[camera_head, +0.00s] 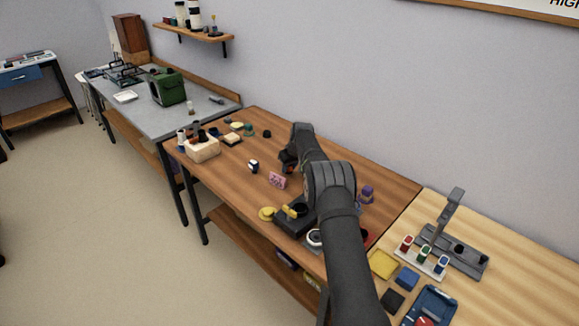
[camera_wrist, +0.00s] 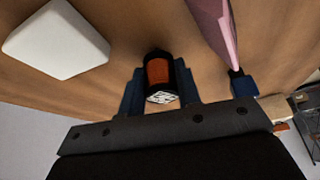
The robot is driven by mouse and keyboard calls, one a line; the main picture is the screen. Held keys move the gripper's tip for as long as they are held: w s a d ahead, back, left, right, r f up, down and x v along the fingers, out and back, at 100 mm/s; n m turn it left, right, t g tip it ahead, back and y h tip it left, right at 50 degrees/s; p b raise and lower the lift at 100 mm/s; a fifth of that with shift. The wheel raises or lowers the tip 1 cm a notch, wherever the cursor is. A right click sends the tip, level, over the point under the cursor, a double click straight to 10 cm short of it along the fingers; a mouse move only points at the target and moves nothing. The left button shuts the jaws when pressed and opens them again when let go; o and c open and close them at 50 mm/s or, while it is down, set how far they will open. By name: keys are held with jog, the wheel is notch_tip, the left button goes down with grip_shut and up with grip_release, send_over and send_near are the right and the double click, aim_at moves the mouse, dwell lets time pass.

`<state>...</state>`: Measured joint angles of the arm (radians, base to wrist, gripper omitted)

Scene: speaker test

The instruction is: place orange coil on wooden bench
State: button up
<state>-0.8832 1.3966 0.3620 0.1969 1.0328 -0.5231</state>
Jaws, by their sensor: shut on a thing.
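My gripper (camera_head: 288,162) is low over the middle of the wooden bench (camera_head: 345,158), towards its back edge. In the wrist view my gripper (camera_wrist: 160,88) is shut on the orange coil (camera_wrist: 158,72), a short spool with an orange band, black ends and a pale patterned end face. The coil sits between the two dark blue fingers. The brown bench top (camera_wrist: 120,22) lies behind it. I cannot tell whether the coil touches the bench. In the head view my arm and gripper mostly hide the coil.
A white block (camera_wrist: 57,40) and a pink object (camera_wrist: 214,25) flank the gripper in the wrist view. A pink block (camera_head: 277,180), a dark tray (camera_head: 293,222) and a pale crate (camera_head: 203,150) stand on the bench. Bare wood shows near the front edge.

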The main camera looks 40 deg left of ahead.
jog(key=o, duration=1.1)
jog(key=shift+c, duration=0.2)
jog(key=shift+o, duration=0.2)
jog(key=v, duration=1.2)
jog(key=shift+r, duration=0.15)
